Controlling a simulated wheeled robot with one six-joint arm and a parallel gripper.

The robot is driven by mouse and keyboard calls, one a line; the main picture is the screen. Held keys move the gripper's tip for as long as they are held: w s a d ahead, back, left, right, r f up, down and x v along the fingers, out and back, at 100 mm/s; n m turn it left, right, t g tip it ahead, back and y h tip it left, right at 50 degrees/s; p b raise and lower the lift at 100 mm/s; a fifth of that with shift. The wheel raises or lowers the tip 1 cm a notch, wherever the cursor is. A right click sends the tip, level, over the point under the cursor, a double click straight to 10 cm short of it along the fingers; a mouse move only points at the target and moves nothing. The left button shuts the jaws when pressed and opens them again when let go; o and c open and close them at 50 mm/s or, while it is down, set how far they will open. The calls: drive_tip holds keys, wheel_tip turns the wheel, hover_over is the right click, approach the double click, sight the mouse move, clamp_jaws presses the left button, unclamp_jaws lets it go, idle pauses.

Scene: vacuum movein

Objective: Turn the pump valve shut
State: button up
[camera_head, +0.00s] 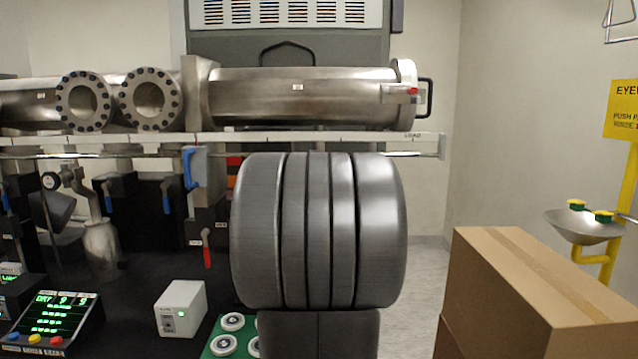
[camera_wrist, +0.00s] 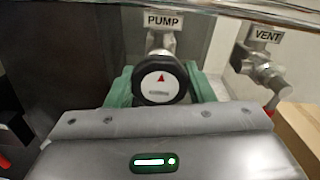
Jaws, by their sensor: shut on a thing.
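The pump valve (camera_wrist: 161,83) is in the wrist view, under a label reading PUMP (camera_wrist: 160,19). It has a round black knob with a white face and a red arrow that points up. My gripper (camera_wrist: 160,92) has a green finger on each side of the knob and is shut on it. The lower edge of the knob is close to the grey gripper body. In the head view my large grey arm fills the middle and hides the pump valve and my gripper.
A vent valve (camera_wrist: 263,68) with a red handle is to the right in the wrist view. In the head view, a steel tube (camera_head: 300,97) lies on a rail (camera_head: 330,140). Blue (camera_head: 193,167) and red (camera_head: 207,250) handles hang left of my arm. A cardboard box (camera_head: 540,290) stands right.

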idle(0.3)
drive_tip(key=o, duration=1)
drive_tip(key=shift+c, duration=0.2)
drive_tip(key=s, duration=1.4)
drive_tip(key=shift+w, duration=0.1)
drive_tip(key=w, duration=1.4)
drive_tip(key=shift+s, duration=0.2)
